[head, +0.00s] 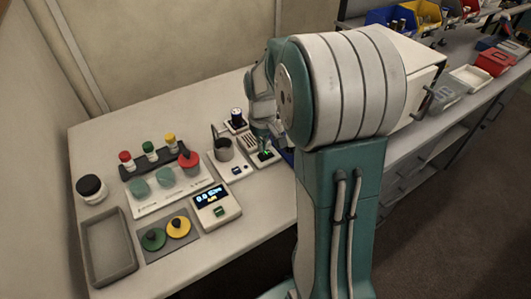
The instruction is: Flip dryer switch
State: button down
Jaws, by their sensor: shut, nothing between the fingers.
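A small light-grey unit with dark slots, which looks like the dryer (251,151), stands on the bench left of my arm. A green light shows on the dark panel at its right side; I cannot make out the switch or its position. My gripper (268,142) is low over this right side, close to the green light. It is small and partly covered by my arm. It is shut and empty. I cannot tell whether the fingertips touch the panel.
A metal beaker (223,149) stands on a white device just left. A black-capped vial (237,118) is behind. A scale (215,206), capped bottles and an empty grey tray (109,248) are further left. Coloured bins (494,62) are at the far right.

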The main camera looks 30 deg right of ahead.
aim_at(262, 154)
jog(key=shift+f, duration=0.9)
dwell(0.5)
jog(key=shift+r, duration=3.55)
jog(key=s+a+r+t, duration=0.2)
jog(key=s+a+r, duration=0.2)
jog(key=s, duration=0.5)
jog(key=s+a+r+t, duration=0.3)
jog(key=s+a+r, duration=0.1)
jog(key=s+a, duration=0.4)
jog(key=shift+s+a+r+t, duration=0.3)
jog(key=shift+s+a, duration=0.05)
jog(key=shift+s, duration=0.75)
